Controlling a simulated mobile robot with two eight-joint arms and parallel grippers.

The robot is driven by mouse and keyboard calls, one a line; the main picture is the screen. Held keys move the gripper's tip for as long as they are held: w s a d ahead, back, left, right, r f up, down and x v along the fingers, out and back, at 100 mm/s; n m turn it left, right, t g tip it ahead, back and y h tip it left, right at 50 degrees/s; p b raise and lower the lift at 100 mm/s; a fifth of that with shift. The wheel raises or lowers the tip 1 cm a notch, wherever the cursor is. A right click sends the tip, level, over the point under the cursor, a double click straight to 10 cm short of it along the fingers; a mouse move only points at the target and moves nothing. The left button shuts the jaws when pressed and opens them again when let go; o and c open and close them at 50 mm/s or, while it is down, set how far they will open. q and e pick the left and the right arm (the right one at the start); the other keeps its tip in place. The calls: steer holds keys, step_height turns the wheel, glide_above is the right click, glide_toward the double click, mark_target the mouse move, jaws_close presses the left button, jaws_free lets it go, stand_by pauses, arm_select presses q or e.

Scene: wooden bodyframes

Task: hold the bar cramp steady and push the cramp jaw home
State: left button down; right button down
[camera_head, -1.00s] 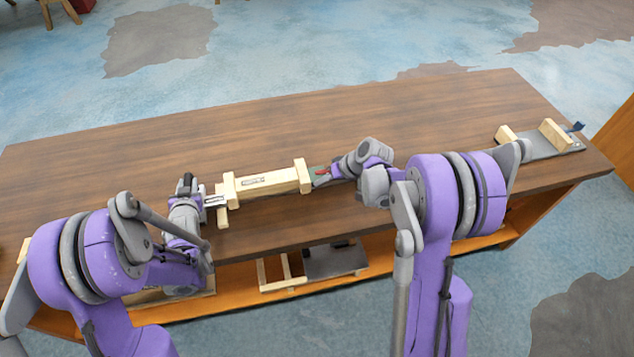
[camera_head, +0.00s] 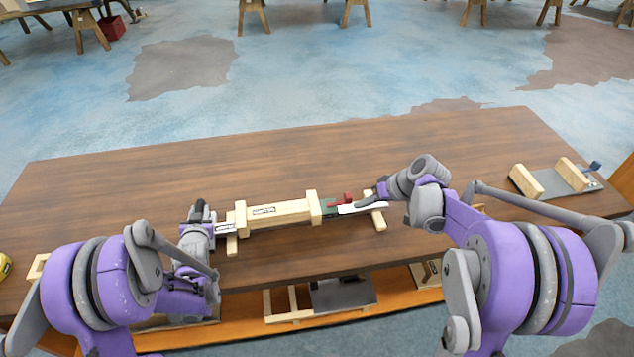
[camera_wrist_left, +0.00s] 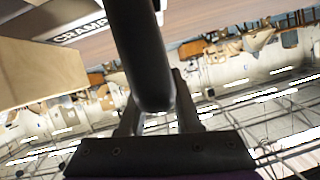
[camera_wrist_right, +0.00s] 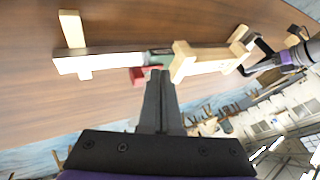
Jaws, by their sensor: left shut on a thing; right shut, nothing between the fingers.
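The bar cramp lies on the bench, with a labelled light strip at its left end (camera_head: 226,227) and a pale wooden piece (camera_head: 280,214) between two upright blocks. A green part with a red piece, seemingly the cramp jaw (camera_head: 331,208), sits against the right block. My left gripper (camera_head: 205,221) is shut on the cramp's dark handle (camera_wrist_left: 145,55) at the left end. My right gripper (camera_head: 361,205) is shut and empty, close to the red piece, which shows beside its fingertips in the right wrist view (camera_wrist_right: 143,77). I cannot tell whether they touch.
A wooden end support (camera_wrist_right: 72,30) lies under the bar's free end. A grey plate with two wooden blocks (camera_head: 550,184) is at the bench's right end. Frames rest on the shelf below (camera_head: 285,303). The back of the bench top (camera_head: 200,170) is clear.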

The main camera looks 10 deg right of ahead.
arm_select(q)
steer(key=c, duration=0.5)
jaws_free()
steer(key=v, duration=1.2)
arm_select(e)
steer(key=shift+a, duration=0.1)
